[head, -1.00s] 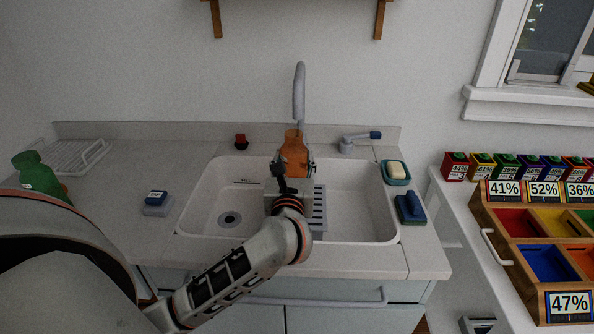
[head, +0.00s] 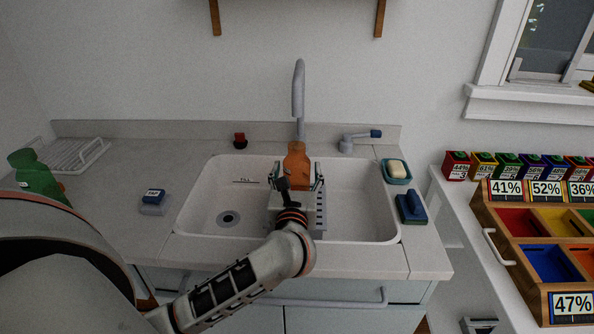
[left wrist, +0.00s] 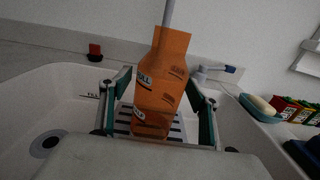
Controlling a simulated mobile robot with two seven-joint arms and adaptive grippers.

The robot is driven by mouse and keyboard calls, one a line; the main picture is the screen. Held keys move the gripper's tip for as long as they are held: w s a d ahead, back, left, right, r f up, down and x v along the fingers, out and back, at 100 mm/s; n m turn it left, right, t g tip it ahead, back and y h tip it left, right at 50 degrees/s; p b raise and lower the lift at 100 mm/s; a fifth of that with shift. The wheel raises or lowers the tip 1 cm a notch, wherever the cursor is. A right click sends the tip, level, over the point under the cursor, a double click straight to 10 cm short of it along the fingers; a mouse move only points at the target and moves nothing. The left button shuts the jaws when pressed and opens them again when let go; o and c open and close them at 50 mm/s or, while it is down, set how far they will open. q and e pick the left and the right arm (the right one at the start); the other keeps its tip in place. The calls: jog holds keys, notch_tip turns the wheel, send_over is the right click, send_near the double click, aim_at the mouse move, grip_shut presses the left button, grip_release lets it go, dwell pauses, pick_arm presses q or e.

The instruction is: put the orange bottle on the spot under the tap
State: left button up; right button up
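The orange bottle (head: 297,163) is upright in the white sink, beneath the grey tap (head: 299,95). In the left wrist view the bottle (left wrist: 160,88) appears to stand on or just before a slotted rack (left wrist: 177,128); its base is partly hidden. My left gripper (head: 297,178) reaches into the sink from the front, its fingers on either side of the bottle. In the left wrist view the fingers are spread, with gaps visible beside the bottle, so it is open. My right gripper is not in view.
The sink (head: 355,230) has a drain (head: 228,218) at left. A tap lever (head: 360,138), soap dish (head: 396,172) and blue sponge (head: 410,207) stand at right. A red-topped item (head: 240,141), blue block (head: 154,197) and green bottle (head: 38,178) are at left.

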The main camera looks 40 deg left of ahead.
pick_arm(q)
jog(key=shift+r, duration=0.1)
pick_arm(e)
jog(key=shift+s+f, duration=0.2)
pick_arm(q)
jog(key=shift+r, duration=0.2)
jog(key=v, duration=1.2)
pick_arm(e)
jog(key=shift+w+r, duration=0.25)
pick_arm(q)
jog(key=shift+f, duration=0.15)
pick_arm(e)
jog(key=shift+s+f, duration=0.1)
